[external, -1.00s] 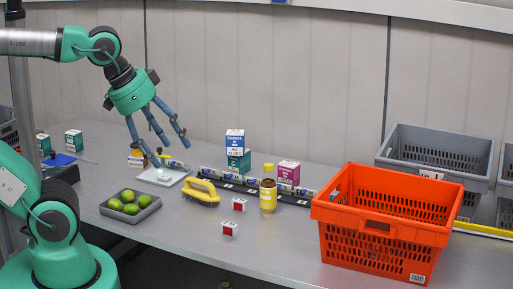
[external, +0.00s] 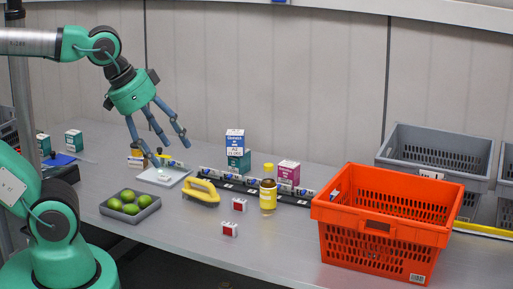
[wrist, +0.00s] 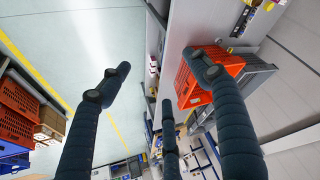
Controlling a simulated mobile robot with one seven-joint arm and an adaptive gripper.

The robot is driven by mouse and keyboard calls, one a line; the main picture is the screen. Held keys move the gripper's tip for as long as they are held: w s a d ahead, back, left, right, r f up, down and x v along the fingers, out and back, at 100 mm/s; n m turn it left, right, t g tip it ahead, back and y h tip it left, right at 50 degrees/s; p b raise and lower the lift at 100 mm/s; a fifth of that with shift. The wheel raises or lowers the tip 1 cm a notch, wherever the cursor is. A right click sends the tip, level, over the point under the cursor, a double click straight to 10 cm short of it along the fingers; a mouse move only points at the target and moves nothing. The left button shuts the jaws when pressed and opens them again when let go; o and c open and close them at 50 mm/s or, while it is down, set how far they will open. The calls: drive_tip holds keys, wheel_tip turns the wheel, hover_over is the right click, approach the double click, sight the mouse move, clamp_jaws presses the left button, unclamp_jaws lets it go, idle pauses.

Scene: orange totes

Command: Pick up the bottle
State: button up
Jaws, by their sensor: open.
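The bottle (external: 268,197) is amber with a yellow cap and a yellow label. It stands upright on the table, left of the orange tote, in the external view. My gripper (external: 167,150) has its blue-grey fingers spread open and empty, pointing down and to the right. It is well to the left of the bottle, above the table and near a small white tray. In the wrist view the open fingers (wrist: 165,90) show with nothing between them. I cannot make out the bottle there for certain.
An orange tote (external: 375,235) stands right of the bottle, with a grey crate (external: 440,170) behind it. Boxes (external: 288,173) stand behind the bottle. A yellow-handled brush (external: 201,191) and a grey tray (external: 148,210) of limes lie left. Small red-and-white boxes (external: 230,229) lie in front.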

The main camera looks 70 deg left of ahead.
drive_tip(key=shift+o, duration=0.2)
drive_tip(key=shift+w+r, duration=0.1)
idle(0.4)
drive_tip(key=w+a+r+n+g+p, duration=0.1)
drive_tip(key=w+a+r+n+p, duration=0.1)
drive_tip(key=w+a+n, duration=0.3)
drive_tip(key=w+r+n+p, duration=0.1)
drive_tip(key=w+r+n, duration=0.15)
drive_tip(key=w, duration=0.55)
drive_tip(key=n+g+p, duration=0.3)
drive_tip(key=n+p, duration=0.3)
drive_tip(key=n, duration=1.1)
hover_over(269, 164)
drive_tip(key=s+d, duration=0.4)
drive_tip(key=d, duration=0.9)
wheel_tip(269, 164, down, 13)
drive_tip(key=w+a+f+n+p, duration=0.1)
drive_tip(key=a+f+n, duration=0.1)
drive_tip(key=a+f, duration=0.2)
drive_tip(key=w+a+f+n+g+p, duration=0.1)
drive_tip(key=a+f+n, duration=0.2)
drive_tip(key=f, duration=0.3)
drive_tip(key=w+a+f+n, duration=0.1)
drive_tip(key=a+f+n, duration=0.2)
drive_tip(key=a+f, duration=0.2)
drive_tip(key=shift+w+a+f+g+p, duration=0.25)
drive_tip(key=shift+w+g+p, duration=0.05)
drive_tip(key=shift+w+p, duration=0.1)
drive_tip(key=shift+a+f+n, duration=0.15)
drive_tip(key=shift+f+n, duration=0.1)
